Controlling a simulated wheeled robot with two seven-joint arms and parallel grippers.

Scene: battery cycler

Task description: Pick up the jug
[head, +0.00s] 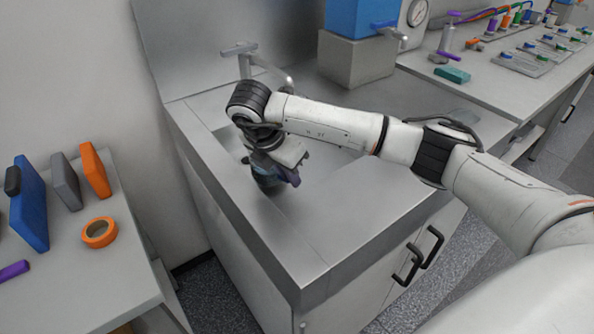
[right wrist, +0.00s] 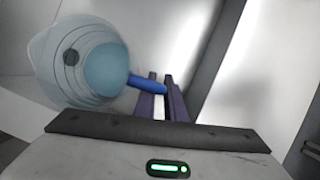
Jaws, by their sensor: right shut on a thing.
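The jug (right wrist: 95,62) is clear with a pale blue content or base and a blue handle (right wrist: 143,84), seen from above in the right wrist view. My right gripper (right wrist: 162,84) has its two purple fingers shut on the blue handle. In the head view the right gripper (head: 291,177) is over the steel sink counter, and the jug (head: 264,172) shows only partly beneath it, mostly hidden by the wrist. I cannot tell whether the jug touches the surface. My left gripper is not in view.
A steel sink unit (head: 330,245) with a tap (head: 245,58) stands under my right arm. A blue container (head: 362,15) sits on a grey block behind. A left table holds an orange tape roll (head: 99,232) and upright panels. The counter's front is clear.

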